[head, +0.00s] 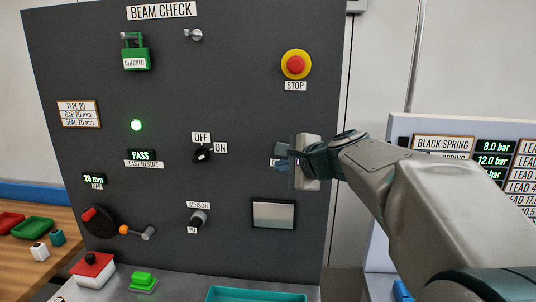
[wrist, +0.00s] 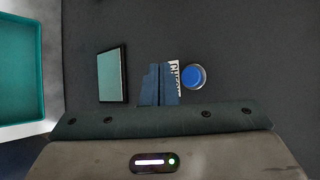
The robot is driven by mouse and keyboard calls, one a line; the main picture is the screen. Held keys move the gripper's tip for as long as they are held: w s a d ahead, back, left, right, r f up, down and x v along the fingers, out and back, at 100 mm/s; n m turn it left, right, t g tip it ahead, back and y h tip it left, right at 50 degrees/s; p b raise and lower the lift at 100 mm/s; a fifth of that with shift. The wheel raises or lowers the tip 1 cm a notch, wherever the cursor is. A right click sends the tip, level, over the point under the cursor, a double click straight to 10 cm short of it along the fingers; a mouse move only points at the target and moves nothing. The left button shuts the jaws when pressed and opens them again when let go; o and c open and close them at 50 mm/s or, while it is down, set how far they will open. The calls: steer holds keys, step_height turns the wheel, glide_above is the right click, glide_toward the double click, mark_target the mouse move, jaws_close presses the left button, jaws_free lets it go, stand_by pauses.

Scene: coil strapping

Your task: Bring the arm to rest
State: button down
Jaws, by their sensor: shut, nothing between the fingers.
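My gripper (head: 281,161) is in front of the dark BEAM CHECK panel (head: 240,100), right of the OFF/ON knob (head: 202,154). In the wrist view its blue fingers (wrist: 158,85) are together and empty. They partly cover a small label beside a blue round button (wrist: 193,77). The button is hidden in the head view behind my gripper. I cannot tell whether the fingertips touch the panel. My arm (head: 430,200) reaches in from the lower right.
A green padlock (head: 135,58) marked CHECKED hangs at the upper left. A red stop button (head: 296,65) is above my gripper. A small screen (head: 273,214) is below it. A teal tray (head: 255,294) lies at the panel's foot. A spring chart board (head: 445,130) stands to the right.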

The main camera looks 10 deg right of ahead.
steer(key=s+a+f+n+g+h, duration=0.1)
steer(key=s+a+f+n+g, duration=0.15)
steer(key=s+f+n, duration=0.35)
steer(key=s+a+f+n+g, duration=0.25)
steer(key=s+f, duration=0.25)
steer(key=s, duration=0.3)
steer(key=s+d+f+n+g+h, duration=0.3)
steer(key=s+f+n, duration=0.5)
steer(key=s, duration=0.3)
steer(key=shift+s+d+f+n+h, duration=0.4)
steer(key=shift+n, duration=0.15)
stand_by(1.3)
